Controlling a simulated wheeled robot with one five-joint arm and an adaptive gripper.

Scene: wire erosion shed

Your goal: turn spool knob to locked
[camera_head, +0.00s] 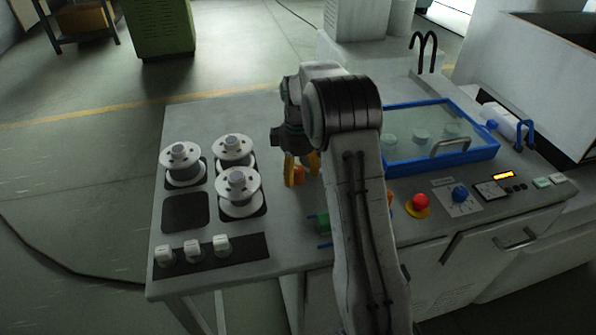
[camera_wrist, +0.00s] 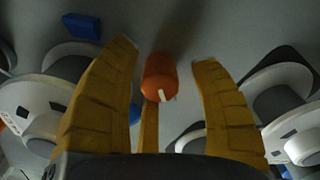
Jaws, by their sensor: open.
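An orange knob (camera_wrist: 158,75) with a short white mark on its lower edge stands between the fingers of my gripper (camera_wrist: 164,54) in the wrist view. The gripper is open, with a gap on each side of the knob. In the head view my gripper (camera_head: 302,168) points down at the table, and the orange knob (camera_head: 298,175) shows partly between its yellow fingers. No label or lock marking beside the knob can be read.
White spools (camera_head: 238,187) stand on dark pads at the left, above small white blocks (camera_head: 192,250). Right of my arm are a blue-framed clear cover (camera_head: 440,160), a red button (camera_head: 419,203) and a blue knob (camera_head: 460,193). A green part (camera_head: 323,223) is half hidden by my arm.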

